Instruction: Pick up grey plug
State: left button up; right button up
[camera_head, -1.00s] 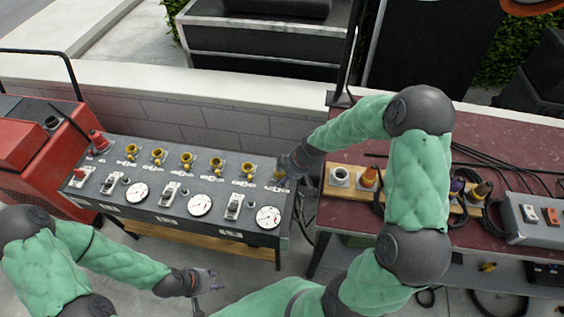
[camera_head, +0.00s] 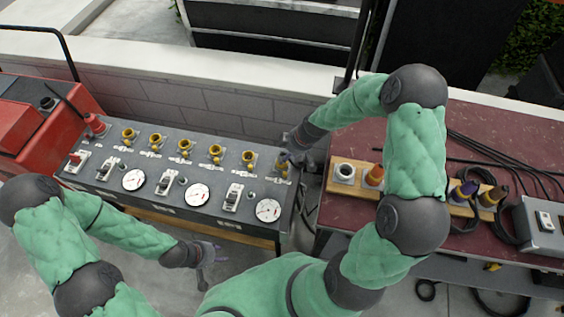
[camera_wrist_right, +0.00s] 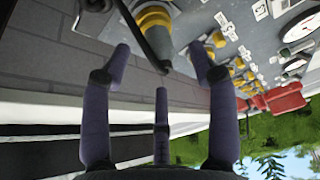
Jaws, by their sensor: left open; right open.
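My right gripper (camera_head: 287,160) is open at the right end of the grey panel (camera_head: 225,165), by the last yellow socket (camera_head: 281,168). In the right wrist view my right gripper (camera_wrist_right: 160,62) has its fingers spread apart. A yellow-collared fitting (camera_wrist_right: 155,22) with a dark bar across it lies beyond the fingertips, with nothing gripped. I cannot tell whether it holds a grey plug. A pale grey ring-shaped connector (camera_head: 345,171) stands at the left end of the wooden board on the red table. My left gripper (camera_head: 208,254) is open and empty, low in front of the panel.
The wooden board (camera_head: 337,189) also holds orange, purple and brown plugs, partly hidden by my right arm. Black cables (camera_head: 500,155) lie on the red table (camera_head: 470,125). A grey box (camera_head: 543,235) stands at right. A red machine (camera_head: 30,125) is at left, a brick wall (camera_head: 200,105) behind.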

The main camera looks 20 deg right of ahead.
aim_at(283, 157)
jog(key=b+x, duration=0.1)
jog(key=x, duration=0.4)
jog(key=shift+w+b, duration=0.2)
jog(key=shift+b, duration=0.15)
jog(key=shift+s, duration=0.1)
jog(key=c, duration=1.2)
